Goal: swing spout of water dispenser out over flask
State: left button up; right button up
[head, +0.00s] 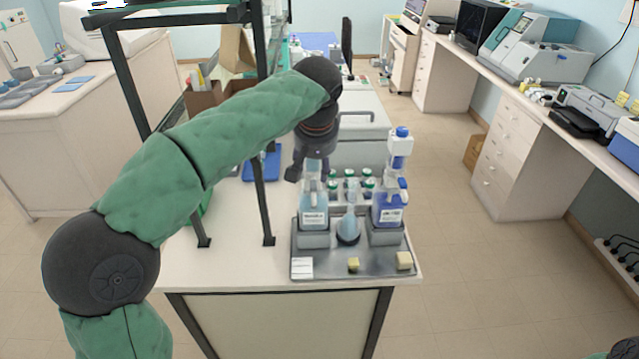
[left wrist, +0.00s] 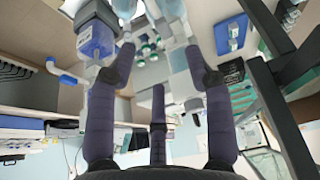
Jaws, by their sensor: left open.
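The water dispenser, a bottle of pale blue liquid (head: 313,210), stands at the left of the grey tray. My left gripper (head: 308,172) is above it, around or just in front of its top; the head view hides the spout. In the left wrist view the open fingers (left wrist: 160,75) spread on both sides of a pale dispenser head (left wrist: 180,62); contact cannot be told. The flask (head: 348,226), with pale blue liquid, stands upright in the tray's middle, right of the water bottle.
A second dispenser with dark blue liquid (head: 389,208) and a blue cap stands right of the flask. Several green-capped bottles (head: 352,184) stand behind. The tray (head: 330,268) sits near the bench's front edge. A dark shelf frame (head: 262,195) rises at the left.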

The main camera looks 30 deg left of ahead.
aim_at(315, 186)
pick_arm(q)
jog(key=b+x, duration=0.2)
jog(key=x, duration=0.8)
jog(key=shift+b, duration=0.35)
